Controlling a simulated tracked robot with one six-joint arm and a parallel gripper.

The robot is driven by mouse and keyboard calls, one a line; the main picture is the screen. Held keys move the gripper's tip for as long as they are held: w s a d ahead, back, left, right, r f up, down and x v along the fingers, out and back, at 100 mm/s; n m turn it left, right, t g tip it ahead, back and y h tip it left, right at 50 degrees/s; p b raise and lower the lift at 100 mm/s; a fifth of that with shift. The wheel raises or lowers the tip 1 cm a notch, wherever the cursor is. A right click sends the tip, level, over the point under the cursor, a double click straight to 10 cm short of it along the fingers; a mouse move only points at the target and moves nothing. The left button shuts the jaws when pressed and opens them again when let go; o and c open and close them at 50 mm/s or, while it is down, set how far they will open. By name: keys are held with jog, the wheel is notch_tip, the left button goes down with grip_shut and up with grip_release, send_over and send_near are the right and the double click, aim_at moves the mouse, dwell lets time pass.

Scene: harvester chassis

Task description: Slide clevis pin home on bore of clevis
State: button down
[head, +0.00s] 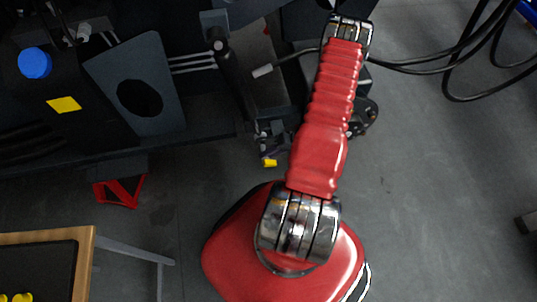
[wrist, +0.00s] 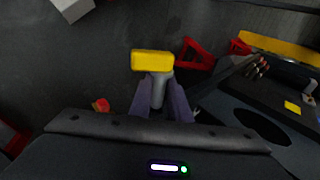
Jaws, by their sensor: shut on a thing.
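The clevis pin, with a yellow block-shaped head (wrist: 152,61) and a grey shank (wrist: 158,90), is between the two purple-grey fingers of my gripper (wrist: 161,104) in the wrist view. My gripper is shut on it, and the head sticks out beyond the fingertips. In the head view my gripper (head: 268,143) is partly hidden and small, left of my red arm, with the yellow head (head: 270,162) just below it. The pin is apart from the chassis in the wrist view, over the floor. I cannot make out the clevis or its bore for sure in either view.
The dark chassis (head: 205,128) fills the upper left, with an oval-holed plate (head: 108,75), a blue cap (head: 35,63) and a yellow label (head: 64,104). A red triangular stand (head: 119,190) is on the floor. A wood-edged table (head: 88,245) is lower left. Cables (head: 455,65) hang upper right.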

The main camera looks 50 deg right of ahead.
aim_at(266, 143)
jog(key=shift+w+d, duration=0.7)
jog(key=shift+w, duration=0.35)
jog(key=shift+w+d, duration=0.7)
jog(key=shift+w, duration=0.35)
jog(key=c, duration=1.6)
grip_release()
jog(key=shift+d, duration=0.1)
jog(key=v, duration=1.3)
jog(key=shift+s+d+r, duration=0.1)
jog(key=shift+s+r, duration=0.15)
